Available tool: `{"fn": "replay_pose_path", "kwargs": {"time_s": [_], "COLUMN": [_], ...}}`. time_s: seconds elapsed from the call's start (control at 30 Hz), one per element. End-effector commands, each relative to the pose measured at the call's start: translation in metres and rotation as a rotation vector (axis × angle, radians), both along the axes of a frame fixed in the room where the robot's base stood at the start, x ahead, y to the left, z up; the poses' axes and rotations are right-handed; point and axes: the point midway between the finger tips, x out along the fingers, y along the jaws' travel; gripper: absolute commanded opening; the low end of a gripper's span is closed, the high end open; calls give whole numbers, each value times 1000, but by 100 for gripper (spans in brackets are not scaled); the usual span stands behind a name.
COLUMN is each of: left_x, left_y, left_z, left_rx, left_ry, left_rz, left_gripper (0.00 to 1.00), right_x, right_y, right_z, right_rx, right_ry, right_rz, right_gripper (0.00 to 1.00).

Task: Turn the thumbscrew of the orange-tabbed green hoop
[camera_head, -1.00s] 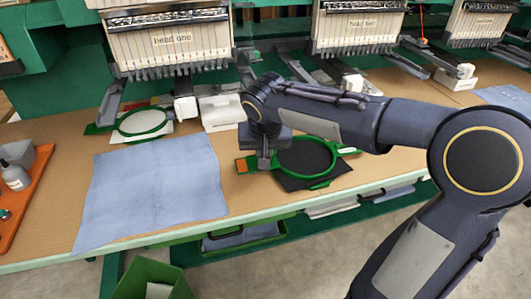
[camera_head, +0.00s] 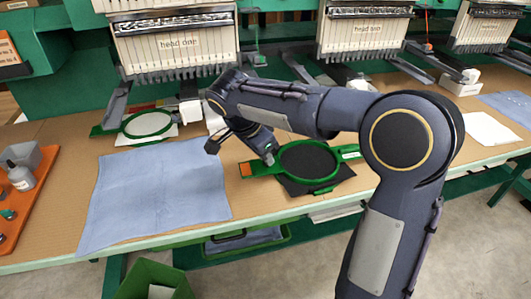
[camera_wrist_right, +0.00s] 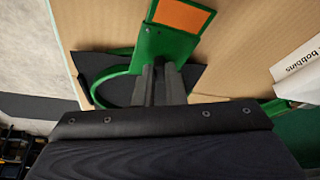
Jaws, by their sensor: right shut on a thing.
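The orange-tabbed green hoop (camera_head: 338,172) lies on the table with dark fabric in its ring. Its orange tab (camera_head: 246,169) is at the left end, and the tab also shows at the top of the right wrist view (camera_wrist_right: 180,15). My right gripper (camera_head: 269,157) comes in tilted from the upper left, at the join between tab plate and ring. In the right wrist view its fingers (camera_wrist_right: 160,75) are close together against the green plate, shut on the small thumbscrew, which they hide. My left gripper is not in view.
A blue cloth (camera_head: 155,195) lies flat to the left. Another green hoop (camera_head: 147,123) with white fabric sits behind it. Embroidery heads (camera_head: 180,45) stand along the back. An orange tray (camera_head: 25,215) is at the far left, and a green bin (camera_head: 150,280) stands below the front edge.

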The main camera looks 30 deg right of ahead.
Motion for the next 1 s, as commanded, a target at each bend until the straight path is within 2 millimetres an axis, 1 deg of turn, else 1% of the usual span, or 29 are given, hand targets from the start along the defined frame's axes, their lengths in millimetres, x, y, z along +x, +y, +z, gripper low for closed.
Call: {"fn": "replay_pose_path", "kwargs": {"time_s": [0.2, 0.5, 0.7, 1.0], "left_x": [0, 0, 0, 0], "left_y": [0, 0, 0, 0], "left_z": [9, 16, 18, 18], "left_rx": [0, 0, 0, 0], "left_ry": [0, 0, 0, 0], "left_rz": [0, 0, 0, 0], "left_gripper": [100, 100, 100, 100], "right_x": [2, 4, 4, 4], "right_y": [0, 1, 0, 0], "right_z": [2, 1, 0, 0], "right_rx": [0, 0, 0, 1], "right_ry": [0, 1, 0, -1], "right_rz": [-180, -344, -395, -411], "right_gripper": [0, 0, 0, 0]}}
